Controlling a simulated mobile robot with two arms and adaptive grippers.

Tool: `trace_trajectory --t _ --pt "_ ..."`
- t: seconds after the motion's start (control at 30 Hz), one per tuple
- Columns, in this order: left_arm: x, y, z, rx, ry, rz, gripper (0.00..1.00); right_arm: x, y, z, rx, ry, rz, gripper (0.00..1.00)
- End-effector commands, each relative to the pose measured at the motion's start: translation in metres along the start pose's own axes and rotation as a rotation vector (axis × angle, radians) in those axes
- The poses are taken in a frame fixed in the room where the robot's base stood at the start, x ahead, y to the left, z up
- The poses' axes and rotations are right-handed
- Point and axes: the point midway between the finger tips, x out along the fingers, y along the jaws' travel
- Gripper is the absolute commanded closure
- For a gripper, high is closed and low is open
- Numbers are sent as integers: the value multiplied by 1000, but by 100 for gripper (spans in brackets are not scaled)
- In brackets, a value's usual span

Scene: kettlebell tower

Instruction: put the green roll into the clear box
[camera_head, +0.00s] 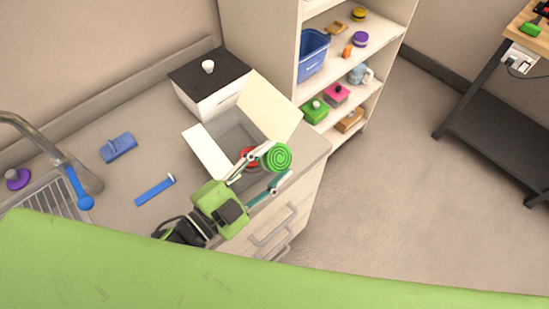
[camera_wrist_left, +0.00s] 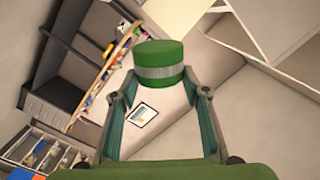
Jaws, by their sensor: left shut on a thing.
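The green roll (camera_head: 278,157) shows its spiral end in the head view and its rounded side with a grey band in the left wrist view (camera_wrist_left: 160,60). My left gripper (camera_head: 274,163) is shut on it and holds it over the near right side of an open box. This box (camera_head: 219,133) stands on the counter with pale flaps spread and a grey inside; it looks like the clear box, though its walls do not look see-through. A red thing (camera_head: 249,156) shows inside, partly hidden by my gripper. My right gripper is not in view.
A white box with a dark lid (camera_head: 212,80) stands behind the open box. A blue brush (camera_head: 155,190) and a blue block (camera_head: 118,147) lie on the counter (camera_head: 110,185), left of it. A shelf (camera_head: 343,112) with several items stands to the right, beyond the counter's edge.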

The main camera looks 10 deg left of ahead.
Motion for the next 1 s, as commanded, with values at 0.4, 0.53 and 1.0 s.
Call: trace_trajectory --t 0.4,0.53,1.0 --pt "3 -3 16 126 59 53 79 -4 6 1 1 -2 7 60" --pt "4 -14 27 125 58 52 79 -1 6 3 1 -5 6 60" --pt "7 -54 68 123 57 52 79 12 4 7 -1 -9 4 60"
